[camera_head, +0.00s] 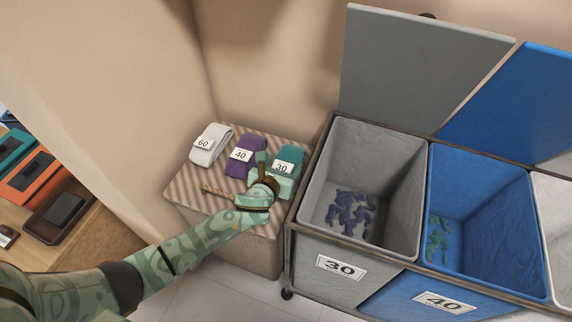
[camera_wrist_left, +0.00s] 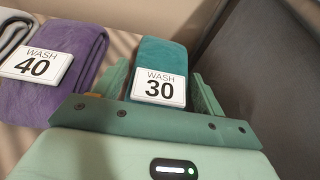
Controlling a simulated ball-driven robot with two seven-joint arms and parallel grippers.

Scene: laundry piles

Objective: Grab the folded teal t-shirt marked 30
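The folded teal t-shirt (camera_head: 291,155) lies at the right end of a row on a striped hamper top, with a white tag marked 30. In the left wrist view the teal t-shirt (camera_wrist_left: 162,55) lies straight ahead, its "WASH 30" tag (camera_wrist_left: 159,87) facing me. My left gripper (camera_head: 273,174) is at the near end of this shirt. Its fingers show in the left wrist view (camera_wrist_left: 160,84), spread apart, one on each side of the shirt; whether they touch it I cannot tell. My right gripper is not in view.
A purple folded shirt (camera_head: 246,151) marked 40 lies just left, and a white one (camera_head: 209,146) marked 60 beyond it. A grey bin (camera_head: 410,190) marked 30 stands close on the right, beside a blue bin (camera_head: 510,190) marked 40. The beige wall (camera_head: 260,70) is behind.

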